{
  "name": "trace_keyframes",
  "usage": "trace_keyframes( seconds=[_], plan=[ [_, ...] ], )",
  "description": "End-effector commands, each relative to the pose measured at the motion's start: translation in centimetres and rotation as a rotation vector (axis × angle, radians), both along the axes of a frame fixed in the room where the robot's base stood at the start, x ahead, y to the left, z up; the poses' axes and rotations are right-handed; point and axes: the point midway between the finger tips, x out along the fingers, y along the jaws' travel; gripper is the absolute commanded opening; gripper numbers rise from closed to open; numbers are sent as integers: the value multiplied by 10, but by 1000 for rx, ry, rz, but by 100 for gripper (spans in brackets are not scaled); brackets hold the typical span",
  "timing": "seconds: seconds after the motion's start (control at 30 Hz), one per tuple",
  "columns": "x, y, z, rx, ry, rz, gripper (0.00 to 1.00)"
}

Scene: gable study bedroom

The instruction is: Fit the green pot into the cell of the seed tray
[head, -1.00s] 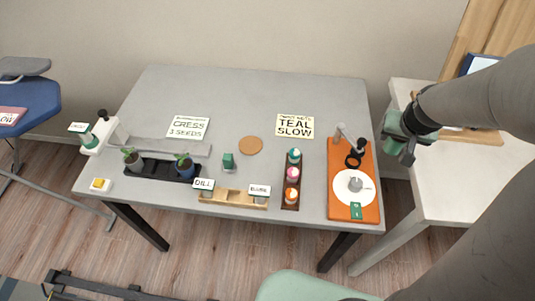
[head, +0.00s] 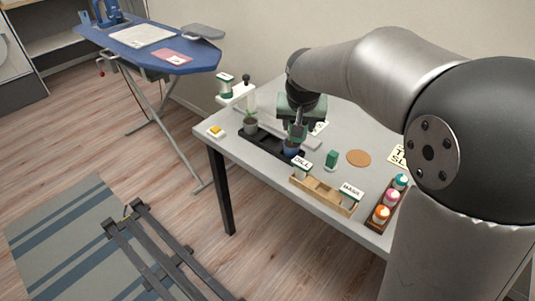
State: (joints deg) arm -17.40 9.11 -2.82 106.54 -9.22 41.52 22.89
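The black seed tray (head: 262,138) lies near the left part of the grey table's front side. A grey pot with a seedling (head: 250,126) stands in its left end, and a blue pot (head: 290,147) stands at its right end. My gripper (head: 297,132) points down just over the blue pot and hides its plant; whether it touches the plant or pot is unclear. The finger gap is too small to make out. A small green upright object (head: 331,158), possibly the green pot, stands on the table right of the tray, apart from my gripper.
A wooden rack (head: 325,193) with DILL and BASIL cards is in front. A bottle rack (head: 382,217) is to its right. A cork disc (head: 359,158) lies behind. A white stand (head: 236,95) is behind the tray; a yellow-topped block (head: 215,131) is at the left corner.

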Motion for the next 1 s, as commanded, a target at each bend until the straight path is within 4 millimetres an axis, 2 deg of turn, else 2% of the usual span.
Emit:
trace_keyframes(
  seconds=[0.17, 0.37, 0.6, 0.93, 1.0],
  plan=[
    [25, 20, -12, -1, 2, -2, 19],
    [66, 48, -33, -1, 0, -2, 19],
    [99, 70, -75, -1, 1, -3, 19],
    [115, 81, -98, 0, -1, -2, 19],
    [115, 80, -109, -1, 2, -3, 19]
  ],
)
